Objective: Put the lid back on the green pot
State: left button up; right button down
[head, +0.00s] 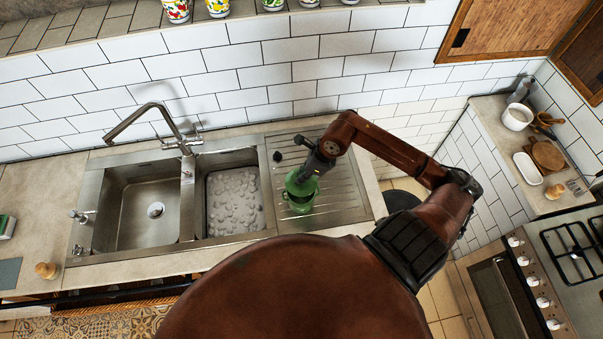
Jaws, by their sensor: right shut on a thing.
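The green pot (301,207) stands on the ribbed steel drainboard to the right of the sinks. My right gripper (306,176) reaches down from above and is shut on a green piece at the top of the pot, which looks like the lid (295,184). The lid is over the pot or right at its rim; its exact seating cannot be told, as the gripper covers part of it. A dark opening or shadow shows below the lid. My left gripper is not in view.
A small dark knob-like object (277,156) lies on the drainboard (340,204) behind the pot. An empty sink basin (140,205) and a second basin (234,205) are to the left, with a faucet (178,138) behind. The tiled wall (240,85) stands behind the counter.

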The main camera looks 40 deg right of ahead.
jog(key=shift+f+b, duration=1.2)
jog(key=shift+f, duration=1.1)
jog(key=shift+f+b, duration=0.85)
jog(key=shift+f, duration=0.05)
jog(key=shift+a+r, duration=0.1)
jog(key=shift+f+b, duration=0.2)
jog(key=shift+b, duration=0.8)
dwell(0.4)
jog(key=c, duration=1.8)
grip_release()
